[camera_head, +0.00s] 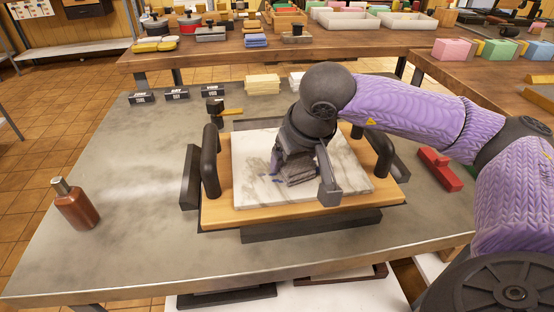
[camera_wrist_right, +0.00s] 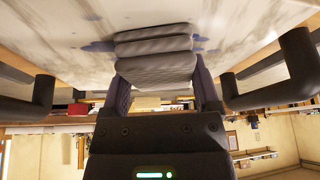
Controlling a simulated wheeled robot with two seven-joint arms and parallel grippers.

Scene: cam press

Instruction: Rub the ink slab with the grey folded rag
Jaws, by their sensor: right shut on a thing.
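The ink slab (camera_head: 255,185) is a pale marble-like block on a wooden board in the middle of the table. Bluish-purple ink marks show on it around the rag, also in the right wrist view. My right gripper (camera_head: 303,178) is over the slab, shut on the grey folded rag (camera_head: 297,172). In the right wrist view the rag (camera_wrist_right: 155,55) sits between the fingers against or very near the slab (camera_wrist_right: 60,40); I cannot tell if it touches. The gripper and rag hide part of the slab. My left gripper is not in view.
Black upright handles (camera_head: 210,160) flank the slab's wooden board (camera_head: 230,217). A brown bottle (camera_head: 77,206) stands at left, a red block-like tool (camera_head: 440,169) lies at right. The front left table is clear.

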